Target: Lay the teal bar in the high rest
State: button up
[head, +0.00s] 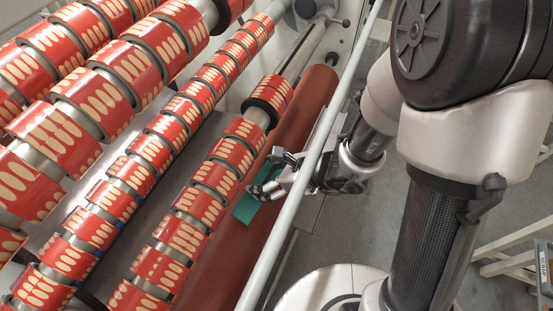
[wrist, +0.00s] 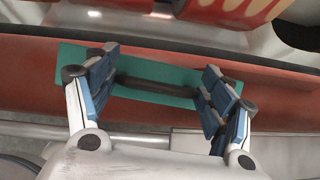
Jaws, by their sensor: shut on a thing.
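The teal bar (head: 243,209) shows partly beneath my gripper (head: 268,176) in the head view, over the long plain red roller. In the wrist view the teal bar (wrist: 150,67) lies crosswise, a flat piece with a dark lengthwise strip along its middle. My gripper (wrist: 158,88) is shut on it, with its blue-padded fingers wide apart near the two ends of that strip. The fingers hide parts of the bar. I cannot tell whether the bar touches the roller. I cannot make out the high rest in either view.
A plain red roller (head: 307,104) runs along the machine's near side. A pale rail (head: 300,183) crosses close to my wrist. Several shafts with red and cream tape rolls (head: 205,206) fill the left. A pale wooden frame (head: 510,241) stands at right on grey floor.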

aim_at(248, 193)
jog(key=shift+s+a+r+p, duration=0.15)
jog(key=shift+a+r+p, duration=0.15)
jog(key=shift+p, duration=0.9)
jog(key=s+p, duration=0.1)
jog(key=p, duration=0.1)
jog(key=shift+a+r+p, duration=0.1)
jog(key=shift+a+p, duration=0.05)
jog(key=shift+p, duration=0.2)
jog(key=s+p, duration=0.1)
jog(key=p, duration=0.3)
jog(key=shift+s, duration=0.2)
jog(key=s+p, duration=0.1)
jog(key=p, duration=0.2)
jog(key=shift+s+a, duration=0.2)
jog(key=shift+a, duration=0.2)
jog(key=shift+s+f+p, duration=0.3)
jog(key=shift+s+p, duration=0.15)
jog(key=shift+p, duration=0.6)
